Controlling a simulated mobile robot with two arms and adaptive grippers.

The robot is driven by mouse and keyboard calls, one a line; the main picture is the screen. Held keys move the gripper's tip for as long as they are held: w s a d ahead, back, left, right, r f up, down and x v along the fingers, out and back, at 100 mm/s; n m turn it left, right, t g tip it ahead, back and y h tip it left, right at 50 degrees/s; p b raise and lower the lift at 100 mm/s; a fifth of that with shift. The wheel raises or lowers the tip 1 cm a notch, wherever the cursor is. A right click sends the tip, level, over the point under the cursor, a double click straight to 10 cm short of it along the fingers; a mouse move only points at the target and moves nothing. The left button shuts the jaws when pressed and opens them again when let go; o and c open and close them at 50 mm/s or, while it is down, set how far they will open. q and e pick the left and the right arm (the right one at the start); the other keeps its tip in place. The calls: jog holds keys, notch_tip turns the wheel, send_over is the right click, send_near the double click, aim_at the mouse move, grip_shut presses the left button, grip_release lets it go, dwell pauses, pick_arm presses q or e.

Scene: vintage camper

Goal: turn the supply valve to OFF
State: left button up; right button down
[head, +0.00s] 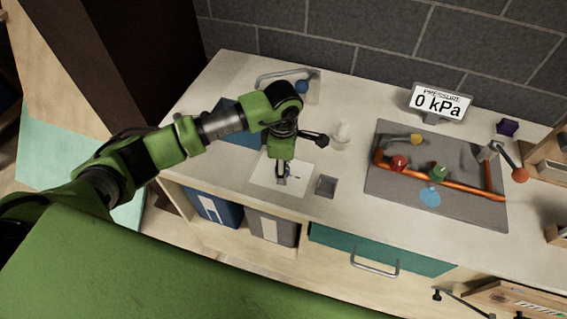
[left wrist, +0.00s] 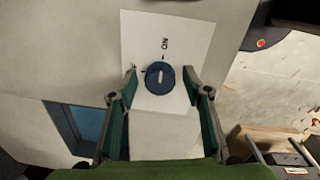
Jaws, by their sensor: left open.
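The supply valve is a round dark blue knob with a short pale mark (left wrist: 160,78) on a white plate (left wrist: 185,40) in the left wrist view. The plate carries the printed word ON beyond the knob, and the pale mark runs roughly toward it. In the head view the plate (head: 263,182) lies on the counter, its knob mostly hidden by my gripper. My left gripper (head: 281,181) points down over the plate, fingers open. In the left wrist view the left gripper (left wrist: 160,72) has one fingertip on each side of the knob; I cannot tell whether they touch it. My right gripper is not in view.
A pressure display (head: 438,103) reads 0 kPa. To the right is a grey panel (head: 385,185) with orange pipe and coloured knobs. A small grey box (head: 326,186) stands close to the plate's right. A sink faucet (head: 285,73) is behind. Bins (head: 272,227) sit under the counter.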

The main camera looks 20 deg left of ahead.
pick_arm(q)
jog(key=shift+c, duration=0.5)
jog(key=c, duration=1)
